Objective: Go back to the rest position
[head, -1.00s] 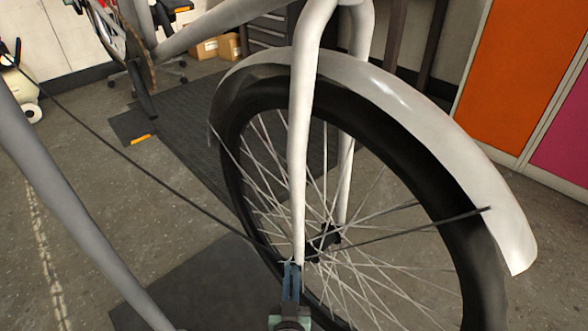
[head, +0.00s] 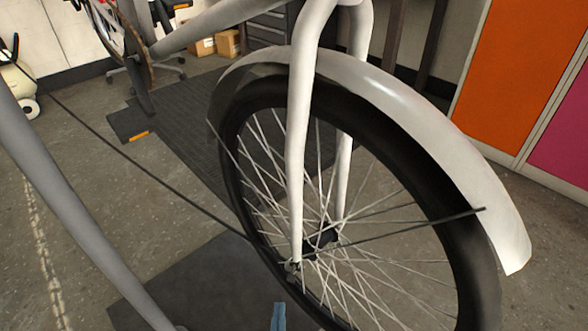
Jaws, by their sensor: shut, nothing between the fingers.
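My gripper (head: 279,316) shows only by its blue fingertips at the bottom edge of the head view, close together and empty. The rest of it is below the frame. It is below and a little left of the front wheel's hub (head: 320,237), apart from it in the picture. The white fork (head: 300,150) comes down to the axle end (head: 292,268), which is now uncovered. The wheel's black tyre (head: 385,120) sits under a white mudguard (head: 440,120).
A grey frame tube (head: 75,220) crosses the left side. A thin dark rod (head: 150,175) runs from the left to the wheel. Dark mats (head: 190,285) lie on the floor. Orange and pink lockers (head: 520,80) stand at the right, and cardboard boxes (head: 227,42) at the back.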

